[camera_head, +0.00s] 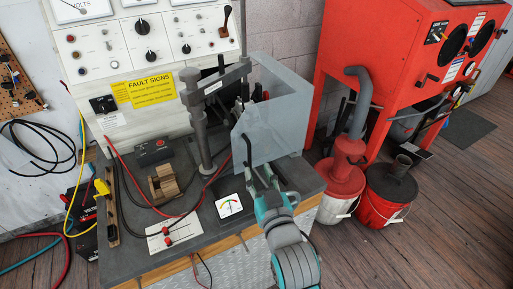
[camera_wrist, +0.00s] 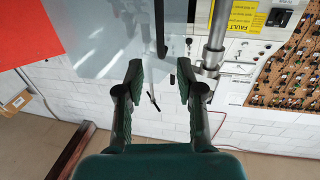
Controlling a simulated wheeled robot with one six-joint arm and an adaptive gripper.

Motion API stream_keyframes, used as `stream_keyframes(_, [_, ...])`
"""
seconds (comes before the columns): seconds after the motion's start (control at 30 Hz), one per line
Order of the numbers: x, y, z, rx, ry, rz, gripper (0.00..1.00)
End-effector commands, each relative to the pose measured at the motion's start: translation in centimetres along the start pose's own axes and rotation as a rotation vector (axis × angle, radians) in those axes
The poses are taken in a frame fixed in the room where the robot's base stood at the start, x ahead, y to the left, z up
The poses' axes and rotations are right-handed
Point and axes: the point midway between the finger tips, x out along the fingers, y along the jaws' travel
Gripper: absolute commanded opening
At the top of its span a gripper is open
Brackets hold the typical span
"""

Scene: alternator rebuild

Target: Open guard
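The guard (camera_head: 262,128) is a translucent grey-blue box-like cover at the back right of the bench, beside a grey post. In the wrist view its pale panel (camera_wrist: 100,30) fills the upper left. A dark upright bar (camera_wrist: 161,25) shows against or near the panel, above the gap between my fingertips; I cannot tell if it is the guard's handle. My gripper (camera_wrist: 160,76) is open, with nothing between its fingers. In the head view my gripper (camera_head: 262,172) is in front of the guard's lower front side. Whether it touches the guard is unclear.
The bench (camera_head: 130,250) carries a grey post (camera_head: 196,115), a wooden block (camera_head: 164,184), a meter (camera_head: 229,206) and cables. A white fault panel (camera_head: 150,40) stands behind. A red cabinet (camera_head: 340,60) and red buckets (camera_head: 385,195) stand right. Floor at lower right is clear.

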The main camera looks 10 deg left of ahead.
Motion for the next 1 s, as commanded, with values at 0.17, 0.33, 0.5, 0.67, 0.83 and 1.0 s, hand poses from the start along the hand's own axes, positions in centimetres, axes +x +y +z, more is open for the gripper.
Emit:
stream_keyframes(0.17, [3.1, 0.0, -0.1, 0.0, 0.001, 0.0, 0.37])
stream_keyframes(0.33, [6.1, 0.0, 0.0, 0.0, 0.0, 0.001, 0.37])
stream_keyframes(0.5, [8.2, 0.1, 0.0, 0.0, 0.0, 0.001, 0.37])
stream_keyframes(0.67, [9.2, 0.1, 0.0, 0.0, 0.0, 0.001, 0.37])
stream_keyframes(0.83, [9.4, 0.1, 0.0, 0.0, 0.0, 0.001, 0.37])
stream_keyframes(1.0, [9.3, 0.1, 0.0, 0.0, 0.0, 0.001, 0.3])
